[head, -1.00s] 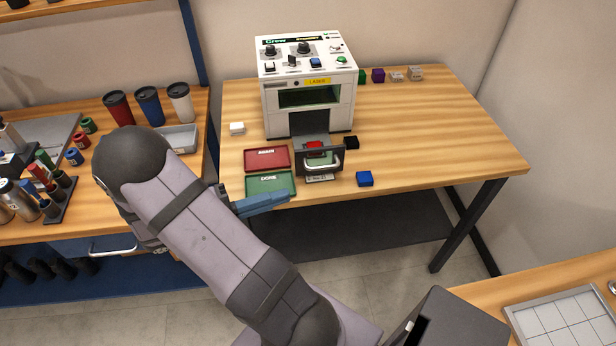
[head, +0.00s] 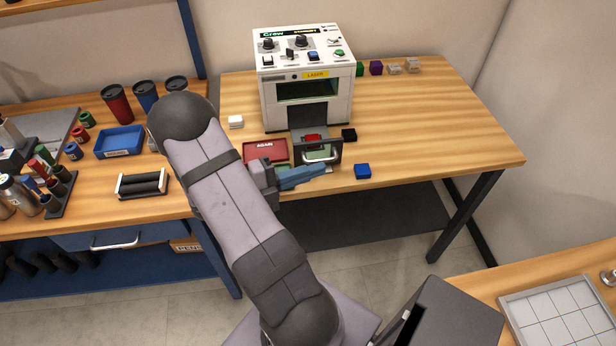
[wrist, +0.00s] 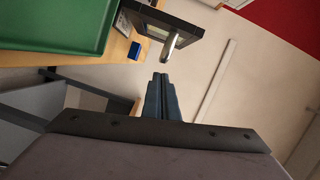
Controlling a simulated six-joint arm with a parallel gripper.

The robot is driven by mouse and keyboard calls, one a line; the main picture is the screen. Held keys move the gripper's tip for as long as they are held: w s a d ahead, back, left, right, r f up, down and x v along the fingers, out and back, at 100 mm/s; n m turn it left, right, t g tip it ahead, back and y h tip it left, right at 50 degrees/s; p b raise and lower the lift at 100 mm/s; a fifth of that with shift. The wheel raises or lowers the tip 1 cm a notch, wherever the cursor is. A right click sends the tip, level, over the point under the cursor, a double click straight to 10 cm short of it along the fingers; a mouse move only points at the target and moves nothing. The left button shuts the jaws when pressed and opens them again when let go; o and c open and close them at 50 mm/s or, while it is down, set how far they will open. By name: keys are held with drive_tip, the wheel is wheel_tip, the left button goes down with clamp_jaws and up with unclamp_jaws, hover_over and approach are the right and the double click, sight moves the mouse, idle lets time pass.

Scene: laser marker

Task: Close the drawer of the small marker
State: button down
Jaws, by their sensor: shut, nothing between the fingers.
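The small white laser marker (head: 303,100) stands at the back of the wooden table. Its drawer (head: 330,147) is pulled out toward me, with a dark front and a pale handle (head: 322,157). A red block (head: 312,137) sits inside it. My gripper (head: 324,169) is shut and empty, its blue fingers pointing right, just in front of and below the handle in the head view. In the wrist view the shut fingers (wrist: 161,78) point toward the handle (wrist: 171,47), with a visible gap.
A red tray (head: 265,150) lies left of the drawer. A green tray (wrist: 55,30) shows in the wrist view; my arm mostly hides it in the head view. A black block (head: 349,135) and a blue block (head: 362,171) lie right of the drawer.

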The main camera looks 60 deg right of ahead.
drive_tip(key=shift+w+d+f, duration=0.1)
drive_tip(key=shift+w+d, duration=0.3)
drive_tip(key=w+d, duration=1)
drive_tip(key=shift+w+d+p, duration=0.2)
drive_tip(key=shift+p, duration=0.15)
drive_tip(key=shift+w+d, duration=0.3)
drive_tip(key=shift+w, duration=0.1)
drive_tip(key=shift+r, duration=0.25)
